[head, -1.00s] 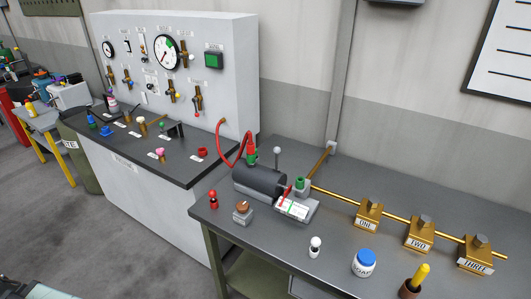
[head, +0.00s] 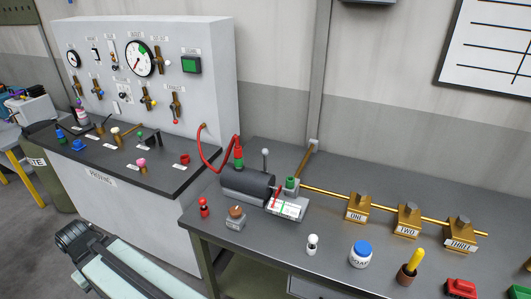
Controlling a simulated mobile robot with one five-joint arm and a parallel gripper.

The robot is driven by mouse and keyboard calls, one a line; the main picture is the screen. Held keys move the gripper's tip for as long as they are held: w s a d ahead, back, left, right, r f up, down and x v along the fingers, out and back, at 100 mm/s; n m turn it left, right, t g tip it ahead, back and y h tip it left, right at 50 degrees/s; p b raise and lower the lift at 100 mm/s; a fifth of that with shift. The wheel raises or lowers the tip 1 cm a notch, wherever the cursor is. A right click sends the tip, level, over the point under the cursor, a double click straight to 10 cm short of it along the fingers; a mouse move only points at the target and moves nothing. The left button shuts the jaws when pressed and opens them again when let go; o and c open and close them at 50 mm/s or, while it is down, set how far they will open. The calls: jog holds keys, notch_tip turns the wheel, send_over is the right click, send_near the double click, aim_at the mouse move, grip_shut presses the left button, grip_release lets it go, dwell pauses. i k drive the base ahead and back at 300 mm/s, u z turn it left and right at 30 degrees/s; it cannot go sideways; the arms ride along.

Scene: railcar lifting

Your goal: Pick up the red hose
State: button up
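The red hose (head: 200,148) hangs in a loop between the side of the white test panel (head: 209,105) and the dark grey cylinder (head: 248,184) on the right-hand bench. Its left end is at a brass-coloured fitting on the panel's edge. Its right end is at a red and green fitting (head: 239,155) on top of the cylinder. Nothing of mine touches the hose. A pale green link of my arm with a dark joint shows at the bottom left. I see no gripper fingers.
The grey bench (head: 275,240) carries a red-topped peg (head: 204,208), a white card (head: 285,209), a blue-lidded jar (head: 360,254) and brass blocks ONE (head: 357,209), TWO and THREE along a brass pipe. The panel's dark counter (head: 115,170) holds several small fittings.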

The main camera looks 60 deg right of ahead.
aim_at(237, 148)
jog(key=z, duration=0.5)
jog(key=i, duration=1)
jog(key=u, duration=0.1)
